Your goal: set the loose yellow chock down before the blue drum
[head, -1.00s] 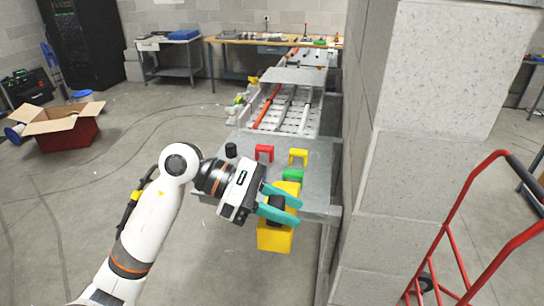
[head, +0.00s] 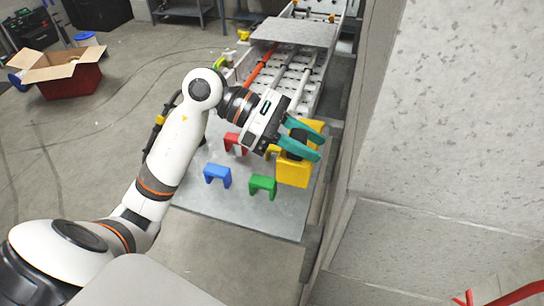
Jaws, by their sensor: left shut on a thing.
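My left gripper (head: 304,141) has teal fingers and is shut on the dark grip of a yellow chock (head: 293,172). The chock is a thick yellow block, held over the right side of the grey table (head: 235,208). The fingers hide part of it, and I cannot tell its exact height above the table. A small blue bracket (head: 217,174) stands on the table, left of the held chock. My right gripper is not in view.
A green bracket (head: 262,187), a red bracket (head: 233,143) and a partly hidden yellow one (head: 272,152) stand on the table. A conveyor (head: 285,75) lies behind. A block wall (head: 445,110) rises close on the right. The table's front is clear.

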